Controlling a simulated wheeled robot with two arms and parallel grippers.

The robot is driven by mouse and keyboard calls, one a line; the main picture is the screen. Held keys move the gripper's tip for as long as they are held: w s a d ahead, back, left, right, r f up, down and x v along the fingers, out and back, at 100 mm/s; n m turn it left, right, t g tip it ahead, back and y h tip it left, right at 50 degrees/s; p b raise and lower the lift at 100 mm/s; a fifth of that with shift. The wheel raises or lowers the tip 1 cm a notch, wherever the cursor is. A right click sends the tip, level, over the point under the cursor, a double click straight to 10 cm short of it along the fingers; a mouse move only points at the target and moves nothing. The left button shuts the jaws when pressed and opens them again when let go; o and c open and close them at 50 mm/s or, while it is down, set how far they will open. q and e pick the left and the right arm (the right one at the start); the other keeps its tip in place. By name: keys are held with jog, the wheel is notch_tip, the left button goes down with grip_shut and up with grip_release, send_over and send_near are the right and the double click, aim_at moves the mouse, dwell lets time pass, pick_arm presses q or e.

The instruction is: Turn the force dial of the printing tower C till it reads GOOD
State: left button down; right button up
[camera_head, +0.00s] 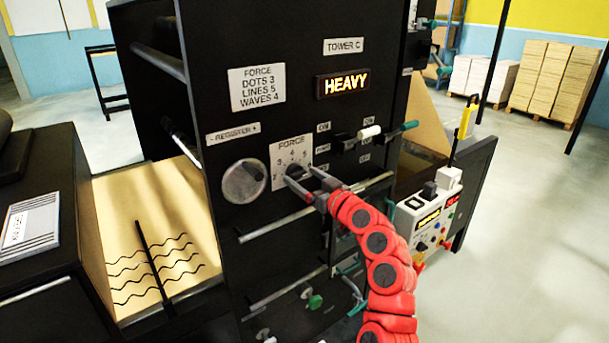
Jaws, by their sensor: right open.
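The printing tower C is a tall black panel with a white "TOWER C" label (344,46). The force dial (296,171) is a dark knob on a white numbered plate marked FORCE (292,150). My right gripper (300,177), on a red segmented arm, is at the dial with its fingers open around or close beside the knob. The fingers partly hide the knob, so its pointer and any contact are unclear. My left gripper does not show.
A round register knob (244,181) is left of the dial; levers (370,132) are to the right. Kraft paper (150,235) with wavy lines runs at left. A control box (428,220) stands at right.

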jog(key=shift+w, duration=0.1)
jog(key=shift+c, duration=0.2)
jog(key=shift+a, duration=0.1)
jog(key=c, duration=1.3)
jog(key=shift+f+n+b, duration=0.2)
jog(key=shift+n+b, duration=4.3)
jog(key=shift+b, duration=7.75)
jog(key=shift+r, duration=0.1)
jog(key=o, duration=1.3)
jog(key=shift+o, duration=0.2)
